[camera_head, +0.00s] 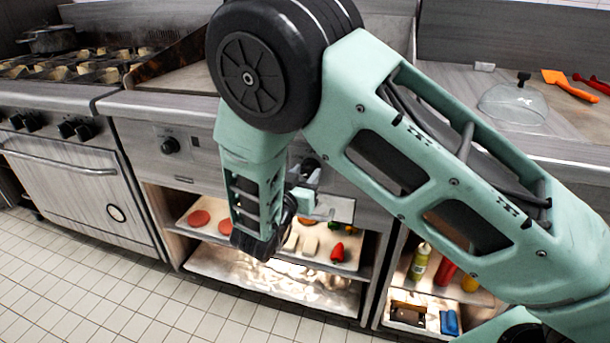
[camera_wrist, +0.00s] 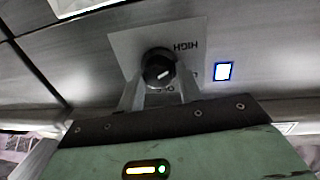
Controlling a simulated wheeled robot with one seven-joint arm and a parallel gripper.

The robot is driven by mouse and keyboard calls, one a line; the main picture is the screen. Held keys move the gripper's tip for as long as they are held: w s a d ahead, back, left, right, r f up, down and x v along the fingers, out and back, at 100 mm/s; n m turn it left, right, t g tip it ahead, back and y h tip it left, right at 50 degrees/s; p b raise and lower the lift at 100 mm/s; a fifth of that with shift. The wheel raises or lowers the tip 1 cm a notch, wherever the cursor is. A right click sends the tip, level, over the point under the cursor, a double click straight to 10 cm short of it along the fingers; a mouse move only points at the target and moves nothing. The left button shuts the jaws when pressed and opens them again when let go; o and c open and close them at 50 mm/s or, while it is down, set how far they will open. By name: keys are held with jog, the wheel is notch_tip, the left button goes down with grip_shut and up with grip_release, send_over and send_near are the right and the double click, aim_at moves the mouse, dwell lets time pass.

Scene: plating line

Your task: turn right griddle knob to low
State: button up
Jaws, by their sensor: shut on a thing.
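The right griddle knob (camera_wrist: 158,64) is round and black with a light mark on its face. It sits on a pale label plate (camera_wrist: 125,45) where the word HIGH reads upside down; other lettering is partly hidden by my gripper. My gripper (camera_wrist: 160,86) has one finger on each side of the knob and is shut on it. In the head view the knob (camera_head: 310,164) shows partly behind my arm, on the griddle's front panel, with my gripper (camera_head: 308,184) close to it. The exact dial setting cannot be read.
The left griddle knob (camera_head: 169,146) is on the same panel. A blue-lit square (camera_wrist: 222,70) sits beside the label plate. Below, a shelf holds a tray (camera_head: 345,265) of food. A stove (camera_head: 60,150) stands left; a counter with a glass dome (camera_head: 513,103) is right.

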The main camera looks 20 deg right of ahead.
jog(key=shift+d+m, duration=0.2)
jog(key=shift+m, duration=0.1)
jog(key=m+b, duration=0.3)
jog(key=m, duration=0.3)
jog(key=shift+d+y, duration=0.15)
jog(key=shift+y, duration=0.15)
jog(key=m+b, duration=0.3)
jog(key=m, duration=0.1)
jog(key=shift+s+d+y+b, duration=0.1)
jog(key=shift+y+b, duration=0.2)
jog(key=shift+y, duration=0.1)
jog(key=shift+r+m, duration=0.1)
jog(key=shift+m, duration=0.3)
jog(key=o, duration=0.9)
jog(key=shift+o, duration=0.2)
